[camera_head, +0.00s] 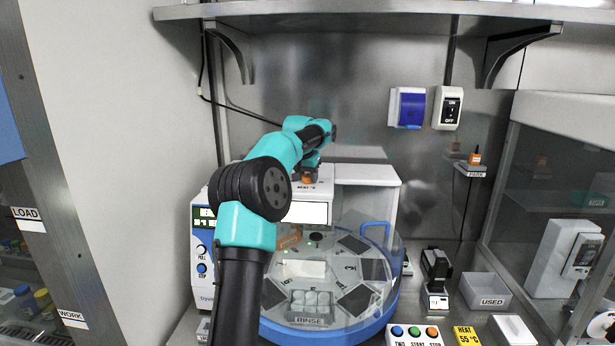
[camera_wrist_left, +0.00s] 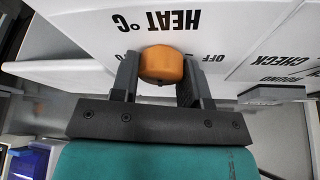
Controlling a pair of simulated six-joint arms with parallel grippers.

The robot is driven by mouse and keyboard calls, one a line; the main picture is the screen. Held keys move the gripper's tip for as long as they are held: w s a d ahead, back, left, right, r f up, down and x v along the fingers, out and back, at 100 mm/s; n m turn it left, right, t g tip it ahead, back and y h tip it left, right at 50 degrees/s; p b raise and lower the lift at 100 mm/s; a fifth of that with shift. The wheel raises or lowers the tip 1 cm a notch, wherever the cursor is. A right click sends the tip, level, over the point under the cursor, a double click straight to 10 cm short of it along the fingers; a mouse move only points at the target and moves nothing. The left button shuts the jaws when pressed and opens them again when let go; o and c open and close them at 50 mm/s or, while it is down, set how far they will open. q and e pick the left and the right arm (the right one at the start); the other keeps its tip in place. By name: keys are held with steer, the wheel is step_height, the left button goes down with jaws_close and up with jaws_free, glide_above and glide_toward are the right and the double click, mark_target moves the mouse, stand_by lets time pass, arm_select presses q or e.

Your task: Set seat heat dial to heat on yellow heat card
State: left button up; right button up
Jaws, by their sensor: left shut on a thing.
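The orange seat heat dial (camera_wrist_left: 161,64) sits on a white face marked HEAT °C, with OFF printed beside it. In the head view the dial (camera_head: 308,180) shows as a small orange patch under my left gripper. My left gripper (camera_wrist_left: 160,80) is shut on the dial, one finger on each side. The dial's pointer and setting cannot be made out. The yellow heat card (camera_head: 466,336) lies at the bottom right of the head view and reads HEAT 55 °C. My right gripper is in neither view.
Below the dial stands a round blue-rimmed machine (camera_head: 385,315) with a clear cover and several dark pads. A row of coloured buttons (camera_head: 414,332), a USED bin (camera_head: 486,292) and a small black device (camera_head: 436,270) stand to its right. A metal shelf (camera_head: 360,12) runs above.

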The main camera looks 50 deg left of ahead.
arm_select(q)
steer(key=shift+m+t+h, duration=0.3)
steer(key=shift+m+h, duration=0.4)
steer(key=shift+m, duration=1.1)
steer(key=shift+r, duration=0.1)
steer(key=o, duration=0.9)
steer(key=shift+v, duration=8.65)
steer(key=shift+w, duration=0.1)
